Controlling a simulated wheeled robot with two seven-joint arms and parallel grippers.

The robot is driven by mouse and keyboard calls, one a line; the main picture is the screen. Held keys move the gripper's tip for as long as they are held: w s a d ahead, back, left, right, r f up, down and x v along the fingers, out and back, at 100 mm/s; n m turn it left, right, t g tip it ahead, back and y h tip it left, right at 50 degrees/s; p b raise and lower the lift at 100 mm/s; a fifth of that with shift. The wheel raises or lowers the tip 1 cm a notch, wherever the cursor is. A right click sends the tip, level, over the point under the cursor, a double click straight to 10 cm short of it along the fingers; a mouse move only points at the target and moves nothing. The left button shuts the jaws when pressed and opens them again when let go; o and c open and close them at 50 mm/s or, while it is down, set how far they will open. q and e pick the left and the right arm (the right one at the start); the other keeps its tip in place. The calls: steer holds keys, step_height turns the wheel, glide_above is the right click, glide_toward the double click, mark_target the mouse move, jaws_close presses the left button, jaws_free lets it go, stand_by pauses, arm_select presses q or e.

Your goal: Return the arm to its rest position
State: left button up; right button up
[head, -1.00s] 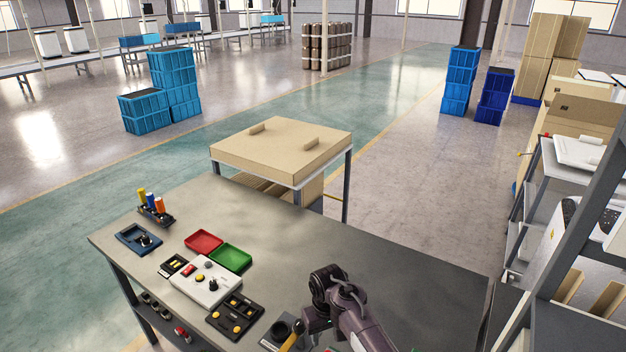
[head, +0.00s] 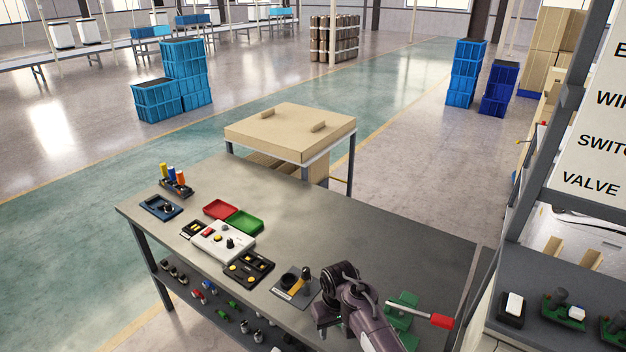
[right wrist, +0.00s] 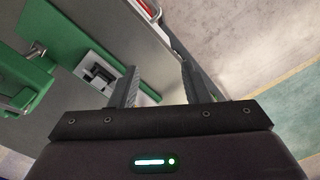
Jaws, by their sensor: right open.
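My right arm reaches up over the front right of the grey workbench (head: 300,225) in the head view, its wrist bent. My right gripper (right wrist: 157,82) shows in the right wrist view with two dark fingers apart and nothing between them. In the head view it is small and partly hidden by its own arm. A green valve fixture (head: 402,309) with a red-tipped lever (head: 441,321) stands just right of the arm, partly covered by it. Green parts (right wrist: 35,75) lie left of the fingers in the wrist view. My left gripper is not in view.
A white control box (head: 222,240), a red tray (head: 220,208) and a green tray (head: 244,223) sit on the bench's left half. A dark fixture with a yellow handle (head: 297,284) is close left of my arm. A lettered sign (head: 595,125) and shelf stand right. The bench's back right is bare.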

steer(key=s+d+r+m+t, duration=0.2)
steer(key=s+d, duration=0.8)
steer(key=s, duration=0.4)
steer(key=s+d+r+t, duration=0.1)
steer(key=s+d+r, duration=0.3)
steer(key=s+r, duration=0.7)
step_height(320, 180, down, 36)
steer(key=s+g+b, duration=0.1)
steer(key=b, duration=0.6)
arm_select(q)
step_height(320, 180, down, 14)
steer(key=b, duration=0.6)
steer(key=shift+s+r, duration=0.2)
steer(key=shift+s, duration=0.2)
arm_select(e)
steer(key=s+d+f, duration=0.2)
steer(key=s+f, duration=0.8)
steer(key=f, duration=0.3)
steer(key=s+d+f+g, duration=0.1)
steer(key=s+f, duration=0.9)
steer(key=f, duration=0.3)
steer(key=shift+s+d+n, duration=0.2)
steer(key=shift+d+n, duration=0.1)
steer(key=shift+d, duration=0.05)
steer(key=shift+c, duration=0.3)
